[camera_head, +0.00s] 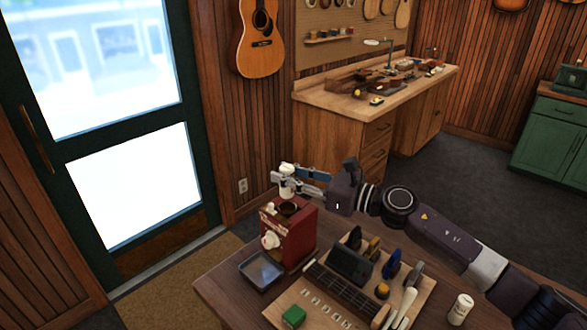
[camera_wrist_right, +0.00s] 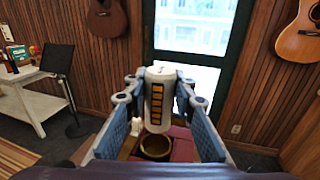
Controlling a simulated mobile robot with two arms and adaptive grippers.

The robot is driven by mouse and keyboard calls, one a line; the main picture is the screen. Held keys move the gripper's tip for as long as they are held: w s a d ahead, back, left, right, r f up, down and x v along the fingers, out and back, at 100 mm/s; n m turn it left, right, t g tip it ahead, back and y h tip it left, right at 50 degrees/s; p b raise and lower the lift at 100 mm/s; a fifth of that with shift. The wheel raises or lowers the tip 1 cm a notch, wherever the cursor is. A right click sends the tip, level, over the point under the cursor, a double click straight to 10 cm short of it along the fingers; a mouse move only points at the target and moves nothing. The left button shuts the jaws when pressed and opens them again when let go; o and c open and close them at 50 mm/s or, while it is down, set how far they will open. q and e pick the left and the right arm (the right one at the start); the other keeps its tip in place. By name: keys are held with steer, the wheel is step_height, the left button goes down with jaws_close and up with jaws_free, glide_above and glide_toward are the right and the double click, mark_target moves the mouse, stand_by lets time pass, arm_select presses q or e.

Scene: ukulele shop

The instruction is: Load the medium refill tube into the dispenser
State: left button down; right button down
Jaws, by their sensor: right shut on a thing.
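My right gripper (camera_head: 289,179) is shut on a white refill tube (camera_head: 287,170), above the red dispenser (camera_head: 300,232) on the table. In the right wrist view the tube (camera_wrist_right: 161,85) stands roughly upright between the blue finger pads, with a dark label of orange blocks facing me. The round brass-rimmed opening (camera_wrist_right: 155,147) in the dispenser's top lies below the tube; the tube's lower end appears above it, the exact gap unclear. The dispenser has a white knob (camera_head: 271,240) on its front. I cannot tell the tube's size class. My left gripper is not in view.
A metal tray (camera_head: 261,272) sits in front of the dispenser. To its right, a wooden board (camera_head: 275,312) carries a fretted neck, a green block (camera_head: 294,316) and several small tools. A white bottle (camera_head: 460,308) stands near my right arm. A workbench (camera_head: 345,105) stands behind.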

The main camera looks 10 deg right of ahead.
mark_target(288, 196)
steer(key=shift+s+f+b, duration=0.15)
steer(key=shift+f+b, duration=0.45)
steer(key=shift+b, duration=0.05)
steer(key=shift+d+f+b, duration=0.1)
steer(key=shift+f+b, duration=0.2)
steer(key=shift+f, duration=0.1)
step_height(288, 196, down, 3)
steer(key=shift+r+b, duration=0.15)
steer(key=shift+b, duration=0.85)
steer(key=shift+f+b, duration=0.3)
steer(key=shift+f, duration=0.15)
steer(key=shift+b, duration=0.3)
steer(key=shift+f+b, duration=0.3)
steer(key=shift+b, duration=0.05)
